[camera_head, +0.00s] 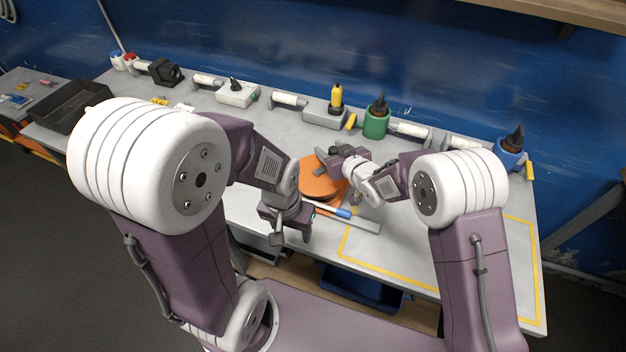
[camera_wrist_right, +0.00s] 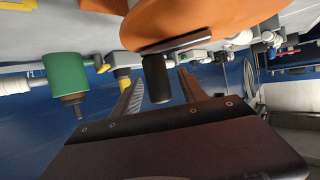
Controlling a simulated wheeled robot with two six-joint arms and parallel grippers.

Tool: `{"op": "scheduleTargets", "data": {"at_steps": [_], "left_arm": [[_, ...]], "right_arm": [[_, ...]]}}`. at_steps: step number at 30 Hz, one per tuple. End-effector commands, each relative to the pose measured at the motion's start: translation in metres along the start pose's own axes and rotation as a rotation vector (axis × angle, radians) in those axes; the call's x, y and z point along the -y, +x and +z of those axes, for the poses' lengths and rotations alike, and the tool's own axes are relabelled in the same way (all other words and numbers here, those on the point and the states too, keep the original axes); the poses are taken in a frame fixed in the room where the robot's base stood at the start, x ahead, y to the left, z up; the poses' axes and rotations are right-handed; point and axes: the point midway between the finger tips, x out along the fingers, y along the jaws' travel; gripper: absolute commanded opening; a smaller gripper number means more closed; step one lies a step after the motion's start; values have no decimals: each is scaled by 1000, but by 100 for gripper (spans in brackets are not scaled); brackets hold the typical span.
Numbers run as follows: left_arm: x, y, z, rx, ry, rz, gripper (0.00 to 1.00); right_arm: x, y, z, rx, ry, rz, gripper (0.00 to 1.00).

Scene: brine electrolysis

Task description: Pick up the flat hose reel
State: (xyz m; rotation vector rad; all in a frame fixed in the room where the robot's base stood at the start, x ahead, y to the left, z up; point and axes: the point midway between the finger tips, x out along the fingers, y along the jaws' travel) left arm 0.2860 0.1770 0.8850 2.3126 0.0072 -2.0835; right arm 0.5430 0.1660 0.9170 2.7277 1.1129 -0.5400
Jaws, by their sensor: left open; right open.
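The flat hose reel is an orange disc (camera_head: 316,187) lying on the grey bench, partly covered by my right gripper. In the right wrist view, the orange disc (camera_wrist_right: 205,18) fills the top, with a black handle (camera_wrist_right: 156,80) sticking out from its metal bracket. My right gripper (camera_head: 326,160) is over the reel's far side. In the right wrist view its open fingers (camera_wrist_right: 158,80) stand on either side of the black handle; I cannot tell whether they touch it. My left gripper (camera_head: 290,238) is open and empty at the bench's front edge, left of and nearer than the reel.
A blue-and-white pen-like tool (camera_head: 328,209) lies in front of the reel. The yellow-outlined area (camera_head: 440,240) at right looks clear.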

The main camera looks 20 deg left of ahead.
Motion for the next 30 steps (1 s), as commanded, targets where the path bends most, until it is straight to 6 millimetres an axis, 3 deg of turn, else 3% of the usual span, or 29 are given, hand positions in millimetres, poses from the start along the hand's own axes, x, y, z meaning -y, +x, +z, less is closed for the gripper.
{"op": "scheduleTargets", "data": {"at_steps": [3, 9, 15, 30], "left_arm": [[0, 0, 0, 0, 0, 0, 56], [0, 0, 0, 0, 0, 0, 56], [0, 0, 0, 0, 0, 0, 56], [0, 0, 0, 0, 0, 0, 56]], "right_arm": [[0, 11, 0, 0, 0, 0, 50], [0, 11, 0, 0, 0, 0, 50], [0, 11, 0, 1, 0, 0, 0], [0, 11, 1, 1, 0, 0, 0]]}}
